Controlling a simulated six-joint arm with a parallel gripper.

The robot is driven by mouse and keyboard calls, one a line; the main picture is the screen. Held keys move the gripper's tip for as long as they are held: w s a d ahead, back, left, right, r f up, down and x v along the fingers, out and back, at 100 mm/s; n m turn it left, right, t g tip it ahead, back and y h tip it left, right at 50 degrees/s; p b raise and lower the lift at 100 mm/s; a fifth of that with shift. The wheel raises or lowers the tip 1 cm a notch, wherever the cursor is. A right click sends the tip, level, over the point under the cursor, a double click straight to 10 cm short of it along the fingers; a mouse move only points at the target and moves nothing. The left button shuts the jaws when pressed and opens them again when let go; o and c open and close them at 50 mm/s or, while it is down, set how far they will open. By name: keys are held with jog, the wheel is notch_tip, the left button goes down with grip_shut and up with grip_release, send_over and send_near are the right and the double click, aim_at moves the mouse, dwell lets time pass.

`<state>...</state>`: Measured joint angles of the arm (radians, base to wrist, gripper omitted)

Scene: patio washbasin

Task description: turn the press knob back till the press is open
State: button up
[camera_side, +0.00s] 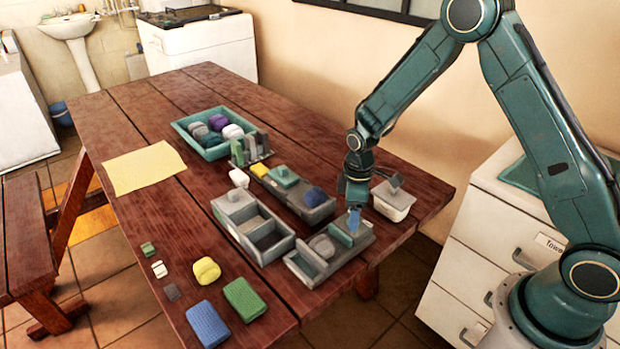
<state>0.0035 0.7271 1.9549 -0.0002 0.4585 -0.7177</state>
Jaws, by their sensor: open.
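The press appears to be the grey device (366,240) on the table's near right part. Whether the fingers touch the piece, and how far the press is open, I cannot tell at this size.
A grey two-part box (262,215) stands left of the press. A long grey tray (258,184) with blocks lies behind. A white tub (393,200) stands close right of my gripper. Sponges (244,299) lie at the front; a yellow cloth (144,168) lies left.

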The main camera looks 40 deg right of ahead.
jog(key=shift+r, duration=0.1)
notch_tip(320, 180, up, 14)
jog(key=shift+f, duration=0.2)
dwell(0.5)
dwell(0.3)
jog(key=s+r+m+t, duration=0.3)
jog(key=s+r+m, duration=0.1)
jog(key=s+r, duration=0.8)
jog(key=s+r+m+t, duration=0.2)
jog(key=s+r+m, duration=0.2)
jog(key=s, duration=0.9)
jog(key=shift+s+t, duration=0.15)
jog(key=shift+t, duration=0.15)
